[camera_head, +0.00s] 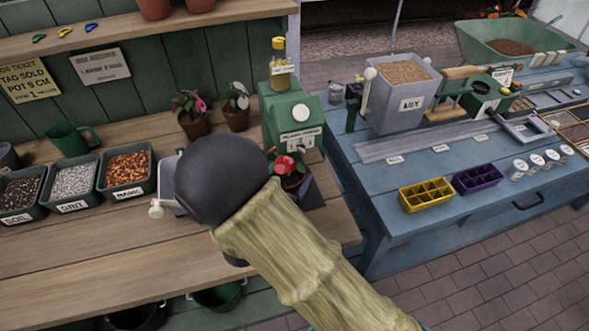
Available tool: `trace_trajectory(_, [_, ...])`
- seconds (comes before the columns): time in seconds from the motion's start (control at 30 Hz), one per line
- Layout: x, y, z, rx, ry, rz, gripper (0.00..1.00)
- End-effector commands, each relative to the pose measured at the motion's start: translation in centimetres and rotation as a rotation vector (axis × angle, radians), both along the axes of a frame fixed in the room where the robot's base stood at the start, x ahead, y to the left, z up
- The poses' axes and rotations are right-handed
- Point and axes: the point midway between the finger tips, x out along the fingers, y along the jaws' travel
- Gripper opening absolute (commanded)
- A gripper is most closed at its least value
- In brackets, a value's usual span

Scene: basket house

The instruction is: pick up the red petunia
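A red-flowered plant (286,165), which looks like the red petunia, stands at the right end of the wooden bench in front of a green machine. Its flower and leaves show, but its pot (293,182) is partly covered by my arm. A pink-flowered potted plant (191,110) and a white-flowered potted plant (237,105) stand farther back. My arm, with a yellow-green sleeve and a dark rounded end, reaches up across the middle of the picture, just left of the red flower. My gripper's fingers cannot be made out.
The green machine (288,115) carries a yellow bottle (279,62). Bins of soil, grit and bark (127,170) stand on the wooden bench (90,262) at left. A blue table (400,185) at right holds a mix hopper (401,95) and yellow and purple seed trays. A gap separates bench and table.

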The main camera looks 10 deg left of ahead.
Motion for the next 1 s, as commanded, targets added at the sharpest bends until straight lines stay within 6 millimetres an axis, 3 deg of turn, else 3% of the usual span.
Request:
trace_trajectory(0.3, [-8.6, 1.7, -0.1, 0.001, -0.001, 0.005, 0.54])
trace_trajectory(0.5, [-12.1, 2.4, -0.1, 0.002, -0.001, 0.002, 0.54])
trace_trajectory(0.7, [-13.3, 2.5, 0.0, 0.001, -0.002, -0.002, 0.54])
trace_trajectory(1.0, [-13.3, 2.5, 0.1, 0.001, -0.002, -0.002, 0.54])
